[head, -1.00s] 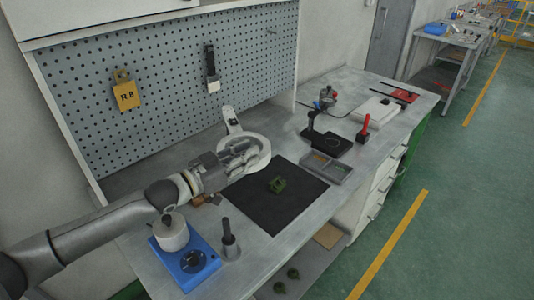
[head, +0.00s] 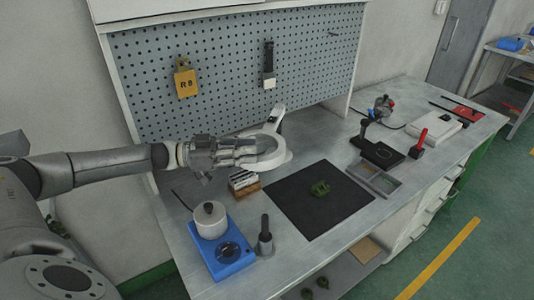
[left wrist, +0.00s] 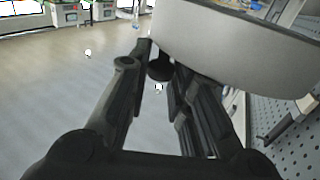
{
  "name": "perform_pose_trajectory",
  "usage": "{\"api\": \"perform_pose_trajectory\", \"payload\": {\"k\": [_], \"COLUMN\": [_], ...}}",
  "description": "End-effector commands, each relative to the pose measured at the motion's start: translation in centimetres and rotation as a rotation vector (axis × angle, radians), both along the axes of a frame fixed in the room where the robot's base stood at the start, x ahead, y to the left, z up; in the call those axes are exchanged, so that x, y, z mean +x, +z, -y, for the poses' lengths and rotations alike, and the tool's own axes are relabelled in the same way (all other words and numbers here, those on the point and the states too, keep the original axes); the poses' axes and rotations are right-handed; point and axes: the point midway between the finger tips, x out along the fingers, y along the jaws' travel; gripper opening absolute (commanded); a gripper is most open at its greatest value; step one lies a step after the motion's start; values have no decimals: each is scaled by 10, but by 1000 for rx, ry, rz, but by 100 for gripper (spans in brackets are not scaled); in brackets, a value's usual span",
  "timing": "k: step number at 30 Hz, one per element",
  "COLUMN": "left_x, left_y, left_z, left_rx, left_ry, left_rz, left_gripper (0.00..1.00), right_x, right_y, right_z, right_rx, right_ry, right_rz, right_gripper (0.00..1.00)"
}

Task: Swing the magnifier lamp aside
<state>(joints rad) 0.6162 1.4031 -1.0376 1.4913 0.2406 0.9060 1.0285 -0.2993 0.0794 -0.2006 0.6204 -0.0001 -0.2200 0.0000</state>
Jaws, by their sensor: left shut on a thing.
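The magnifier lamp has a white ring head (head: 283,157) on a white arm that rises at the back of the bench near the pegboard. The head stands to the back left of the dark mat (head: 300,217), clear of it in the picture. My left gripper (head: 255,152) reaches in from the left and is shut on the lamp at the near left of its ring. In the left wrist view the lamp head's pale rim (left wrist: 230,40) fills the top right, and a dark knob (left wrist: 160,69) sits between the fingertips. My right gripper is out of view.
A green part (head: 319,188) lies on the mat. A blue unit with a white pot (head: 210,222), a dark upright tool (head: 265,238) and a small wooden block (head: 243,183) stand below my left arm. The pegboard (head: 220,80) rises close behind the lamp.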

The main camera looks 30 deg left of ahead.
Motion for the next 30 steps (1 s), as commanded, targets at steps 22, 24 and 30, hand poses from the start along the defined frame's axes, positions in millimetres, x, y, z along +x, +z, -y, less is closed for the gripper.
{"api": "perform_pose_trajectory", "payload": {"k": [22, 24, 30], "left_x": [-8, -8, -9], "left_y": [-1, 0, 0], "left_z": [-52, -52, -52], "left_rx": [-2, -2, -2], "left_ry": [-164, -166, -166], "left_rz": [1, 1, 1], "left_gripper": [0, 0, 0], "right_x": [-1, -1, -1], "right_y": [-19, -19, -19], "right_z": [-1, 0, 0], "right_rx": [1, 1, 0], "right_ry": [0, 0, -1], "right_rz": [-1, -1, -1], "right_gripper": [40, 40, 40]}}
